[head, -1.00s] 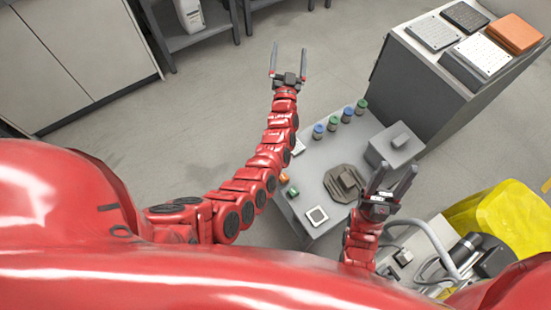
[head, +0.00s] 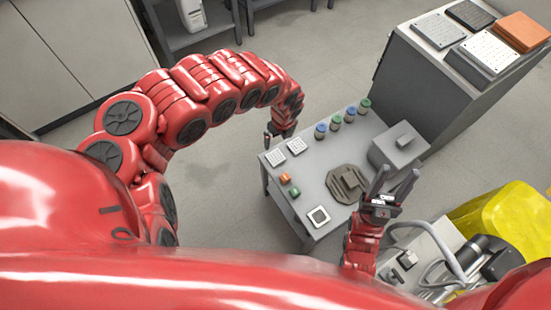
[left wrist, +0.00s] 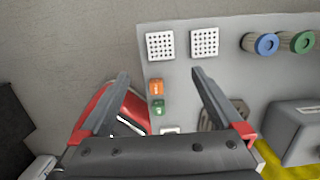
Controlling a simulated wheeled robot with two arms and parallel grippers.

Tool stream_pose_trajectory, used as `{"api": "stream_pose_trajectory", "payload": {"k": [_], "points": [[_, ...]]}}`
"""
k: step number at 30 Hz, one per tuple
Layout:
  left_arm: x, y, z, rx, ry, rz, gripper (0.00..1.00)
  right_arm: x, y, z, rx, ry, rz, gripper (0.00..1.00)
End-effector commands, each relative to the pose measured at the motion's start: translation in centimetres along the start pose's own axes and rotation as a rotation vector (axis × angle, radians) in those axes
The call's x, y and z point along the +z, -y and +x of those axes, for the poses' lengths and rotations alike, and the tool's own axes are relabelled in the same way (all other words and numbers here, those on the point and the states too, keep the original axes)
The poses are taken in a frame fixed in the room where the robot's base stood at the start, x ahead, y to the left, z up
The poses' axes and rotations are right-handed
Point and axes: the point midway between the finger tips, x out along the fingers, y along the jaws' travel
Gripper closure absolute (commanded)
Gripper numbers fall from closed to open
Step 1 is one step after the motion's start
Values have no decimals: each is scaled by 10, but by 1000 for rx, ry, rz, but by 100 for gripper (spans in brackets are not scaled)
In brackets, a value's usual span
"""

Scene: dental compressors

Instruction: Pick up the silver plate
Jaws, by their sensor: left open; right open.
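Two small pale perforated plates lie side by side on the grey table's far left corner: the left plate (head: 274,157) and the right plate (head: 296,146). They also show in the left wrist view, as the left plate (left wrist: 160,45) and right plate (left wrist: 205,43). A third pale square plate (head: 318,216) has a dark centre and lies near the front edge. I cannot tell which is the silver one. My left gripper (head: 269,137) points down by the far left corner, open and empty; its fingers (left wrist: 160,73) frame the table edge. My right gripper (head: 394,182) is open and empty over the right side.
The grey table (head: 315,180) also holds an orange block (head: 284,178), a green block (head: 295,191), several coloured-lid jars (head: 335,122), a dark octagonal part (head: 346,184) and a grey box (head: 398,147). A cabinet (head: 420,90) with larger plates stands right. A yellow bin (head: 505,222) is lower right.

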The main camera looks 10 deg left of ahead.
Motion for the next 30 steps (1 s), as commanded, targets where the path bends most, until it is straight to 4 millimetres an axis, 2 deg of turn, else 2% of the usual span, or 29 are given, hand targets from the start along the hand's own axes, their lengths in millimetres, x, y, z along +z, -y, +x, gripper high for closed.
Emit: {"api": "stream_pose_trajectory", "payload": {"k": [1, 3, 10, 20, 30], "points": [[-5, 0, 19, 1, -7, 0, 0, 2, 0, -12, 0, 0, 0, 50], [-6, 0, 37, 1, -9, -1, 0, 3, 1, -19, 0, 0, 0, 50], [-5, 1, 86, -3, -8, -3, 0, 6, 2, -33, 0, 0, 0, 50], [-3, 2, 106, -7, -5, -5, 0, 6, 2, -34, 0, 0, 0, 50], [-2, 2, 145, -9, -7, -6, 0, 7, 2, -39, 0, 0, 0, 50]]}}
